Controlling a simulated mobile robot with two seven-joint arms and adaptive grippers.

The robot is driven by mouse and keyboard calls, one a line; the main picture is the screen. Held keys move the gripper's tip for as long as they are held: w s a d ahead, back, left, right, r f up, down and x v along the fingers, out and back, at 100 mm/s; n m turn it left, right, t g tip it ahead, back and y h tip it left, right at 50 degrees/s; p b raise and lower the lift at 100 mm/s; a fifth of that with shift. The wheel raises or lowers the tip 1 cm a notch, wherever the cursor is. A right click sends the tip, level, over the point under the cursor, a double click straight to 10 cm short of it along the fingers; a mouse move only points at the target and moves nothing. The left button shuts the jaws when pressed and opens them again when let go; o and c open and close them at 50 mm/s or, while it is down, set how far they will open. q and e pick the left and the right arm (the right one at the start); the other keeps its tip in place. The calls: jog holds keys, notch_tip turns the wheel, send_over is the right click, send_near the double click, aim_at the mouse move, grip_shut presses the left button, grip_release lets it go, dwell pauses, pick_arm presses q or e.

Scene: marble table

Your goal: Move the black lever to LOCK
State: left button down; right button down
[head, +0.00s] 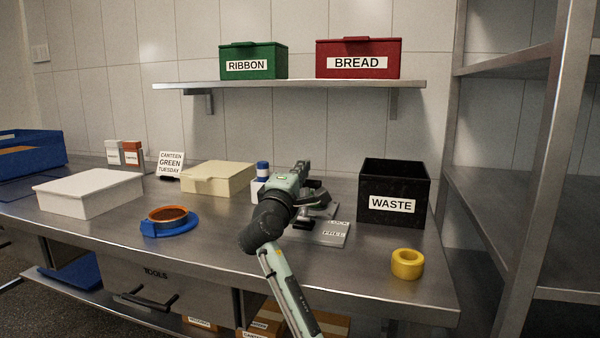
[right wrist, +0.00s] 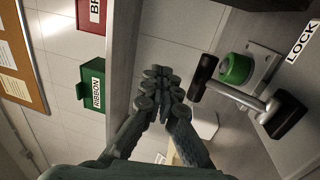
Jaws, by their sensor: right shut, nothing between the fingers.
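The lever unit shows in the right wrist view: a metal rod with a black grip (right wrist: 203,77) at one end and a black block (right wrist: 284,114) at the other. A green round piece (right wrist: 236,68) sits beside the rod on a metal plate. A LOCK label (right wrist: 302,41) lies beyond it. In the head view the labelled plate (head: 330,236) is partly hidden by my right gripper (head: 318,193). My right gripper, also in the right wrist view (right wrist: 162,88), is shut and empty, apart from the black grip. My left gripper is out of view.
A black WASTE bin (head: 394,205) stands right of the plate, with a yellow ring (head: 407,264) in front. A cream box (head: 218,177) and an orange-topped blue dish (head: 169,221) are to the left. A wall shelf (head: 300,84) holds the RIBBON and BREAD boxes.

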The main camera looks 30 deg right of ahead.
jog(key=s+a+r, duration=0.5)
jog(key=a+r, duration=0.1)
jog(key=shift+r, duration=0.25)
dwell(0.4)
